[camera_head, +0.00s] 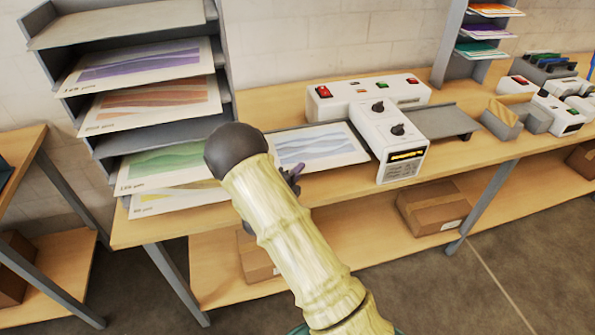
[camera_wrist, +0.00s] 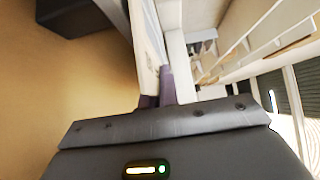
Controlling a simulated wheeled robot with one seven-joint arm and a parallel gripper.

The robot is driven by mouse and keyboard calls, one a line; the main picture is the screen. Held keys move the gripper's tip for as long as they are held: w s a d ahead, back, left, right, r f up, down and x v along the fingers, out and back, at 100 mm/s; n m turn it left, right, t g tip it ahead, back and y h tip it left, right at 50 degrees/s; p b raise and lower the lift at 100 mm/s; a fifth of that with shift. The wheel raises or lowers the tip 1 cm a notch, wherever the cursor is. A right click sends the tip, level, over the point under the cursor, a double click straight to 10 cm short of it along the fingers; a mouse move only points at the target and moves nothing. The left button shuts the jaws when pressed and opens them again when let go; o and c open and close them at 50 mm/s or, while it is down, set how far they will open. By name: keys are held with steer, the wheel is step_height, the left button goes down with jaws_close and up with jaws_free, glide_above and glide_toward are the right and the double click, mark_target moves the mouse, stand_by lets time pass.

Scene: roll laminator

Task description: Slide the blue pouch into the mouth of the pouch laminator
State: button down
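The blue pouch (camera_head: 322,147), a white sheet with blue wavy bands, lies flat at the left side of the white pouch laminator (camera_head: 360,105). Its right edge is close to the laminator body; I cannot tell whether it has entered the mouth, which is hidden. My gripper (camera_head: 292,178) is at the pouch's near left edge, partly covered by my arm. In the wrist view, the purple fingers (camera_wrist: 158,95) are close together with the thin pale edge of the pouch (camera_wrist: 147,45) between them, so the gripper looks shut on it.
A grey rack (camera_head: 226,75) at left holds purple, orange, green and yellow sheets. A grey outfeed tray (camera_head: 445,122) lies right of the laminator. Further right stand a small holder (camera_head: 500,120) and other machines. Cardboard boxes (camera_head: 433,207) sit on the lower shelf.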

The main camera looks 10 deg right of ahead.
mark_target(349, 161)
steer(key=shift+d+p, duration=0.9)
steer(key=shift+d, duration=1.85)
steer(key=shift+w+d+p, duration=0.2)
steer(key=shift+d+p, duration=0.15)
steer(key=shift+d, duration=0.7)
steer(key=shift+s+d+r+p, duration=0.1)
steer(key=shift+d+p, duration=0.35)
steer(key=shift+d, duration=1.15)
steer(key=shift+d+p, duration=0.8)
steer(key=shift+d, duration=1.95)
steer(key=shift+f+b, duration=0.3)
steer(key=c, duration=1.6)
jaws_free()
steer(key=shift+a, duration=0.1)
